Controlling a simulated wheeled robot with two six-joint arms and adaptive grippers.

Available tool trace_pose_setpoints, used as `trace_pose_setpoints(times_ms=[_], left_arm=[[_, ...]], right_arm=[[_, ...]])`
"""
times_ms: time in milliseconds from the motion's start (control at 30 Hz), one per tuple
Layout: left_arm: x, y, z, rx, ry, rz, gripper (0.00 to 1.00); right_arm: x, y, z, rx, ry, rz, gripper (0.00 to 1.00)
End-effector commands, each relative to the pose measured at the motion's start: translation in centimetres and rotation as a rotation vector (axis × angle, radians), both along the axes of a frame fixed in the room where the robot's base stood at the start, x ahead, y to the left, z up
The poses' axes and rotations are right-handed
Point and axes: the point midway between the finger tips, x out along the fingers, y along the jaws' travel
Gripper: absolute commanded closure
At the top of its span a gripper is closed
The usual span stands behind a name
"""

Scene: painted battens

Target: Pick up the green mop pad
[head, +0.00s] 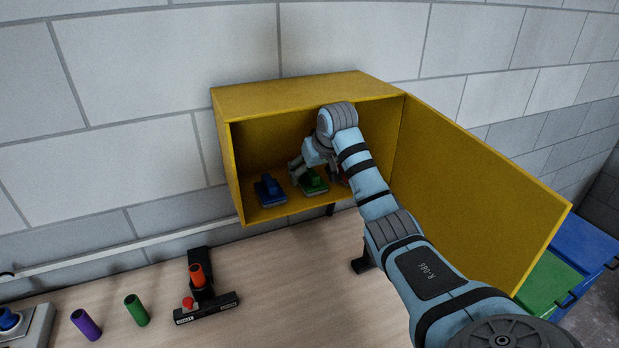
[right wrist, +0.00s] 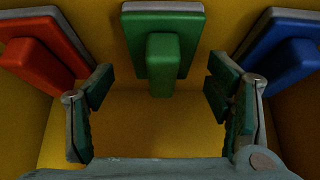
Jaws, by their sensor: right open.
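The green mop pad (head: 314,184) lies on the floor of the yellow cabinet, between a blue pad and a red pad. In the right wrist view the green mop pad (right wrist: 160,60) is centred, with its upright green grip between and beyond my fingers. My right gripper (head: 312,174) is inside the cabinet, above and around the green pad's area in the head view. In the right wrist view my right gripper (right wrist: 165,98) is open and empty, its fingers wide apart. Part of the green pad is hidden by the gripper. My left gripper is not in view.
The blue pad (head: 270,190) and the red pad (right wrist: 42,55) stand close on either side. The yellow cabinet (head: 290,98) has walls around my gripper; its door (head: 475,180) is open to the right. Coloured cylinders and a black stand (head: 207,305) are on the table (head: 270,270).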

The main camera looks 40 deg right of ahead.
Motion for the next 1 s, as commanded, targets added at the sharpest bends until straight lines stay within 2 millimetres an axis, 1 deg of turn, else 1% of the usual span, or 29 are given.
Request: trace_pose_setpoints(times_ms=[67, 233, 267, 300, 567, 833, 1000], left_arm=[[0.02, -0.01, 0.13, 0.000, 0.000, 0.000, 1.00], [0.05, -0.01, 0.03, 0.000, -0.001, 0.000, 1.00], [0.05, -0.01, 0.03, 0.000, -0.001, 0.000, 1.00], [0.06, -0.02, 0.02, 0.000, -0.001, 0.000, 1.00], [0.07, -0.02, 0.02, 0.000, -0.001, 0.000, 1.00], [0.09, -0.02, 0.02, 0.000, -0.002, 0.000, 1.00], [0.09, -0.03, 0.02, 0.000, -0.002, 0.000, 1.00]], right_arm=[[0.30, -0.04, -0.50, 0.000, 0.001, 0.001, 0.27], [0.35, -0.06, -0.63, -0.001, -0.001, 0.001, 0.27], [0.35, -0.06, -0.62, -0.001, -0.001, 0.001, 0.30], [0.35, -0.07, -0.62, -0.002, -0.001, 0.000, 0.36], [0.31, -0.09, -0.62, -0.001, -0.001, -0.001, 0.78], [0.31, -0.08, -0.59, -0.001, 0.000, -0.001, 0.78], [0.40, 0.02, -0.05, -0.001, -0.001, 0.001, 0.78]])
